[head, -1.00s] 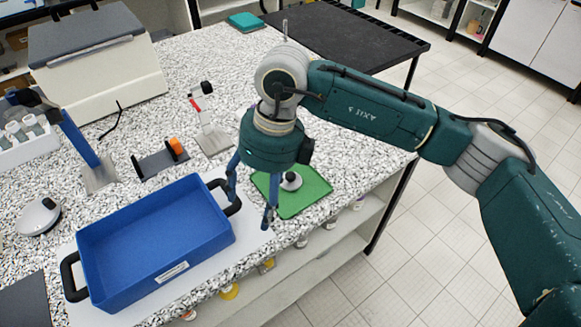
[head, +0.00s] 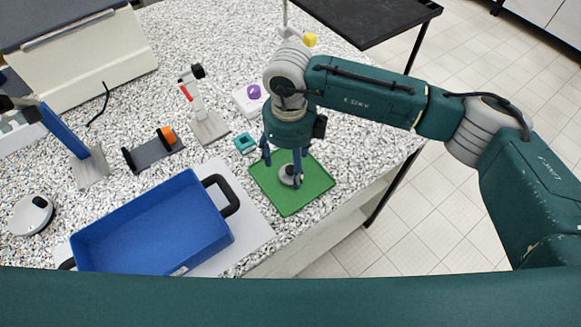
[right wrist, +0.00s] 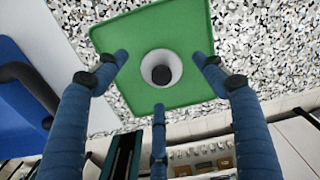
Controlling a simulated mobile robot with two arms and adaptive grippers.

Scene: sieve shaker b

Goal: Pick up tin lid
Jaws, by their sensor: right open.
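A small round grey-white object with a dark centre, which looks like the tin lid (head: 289,178), sits on a green mat (head: 272,198). In the right wrist view the lid (right wrist: 161,68) lies near the middle of the green mat (right wrist: 110,38). My right gripper (head: 284,168) points down over the mat, and its fingers partly cover the lid in the head view. In the right wrist view its three blue fingers (right wrist: 158,85) are spread open around the lid's place, with gaps between them and the lid. My left gripper is not in view.
A blue tray (head: 222,243) with black handles stands on a white sheet left of the mat. Behind are a small teal item (head: 245,143), a white box with a purple knob (head: 250,97) and a red-and-white stand (head: 209,128). The table edge runs close to the mat's right.

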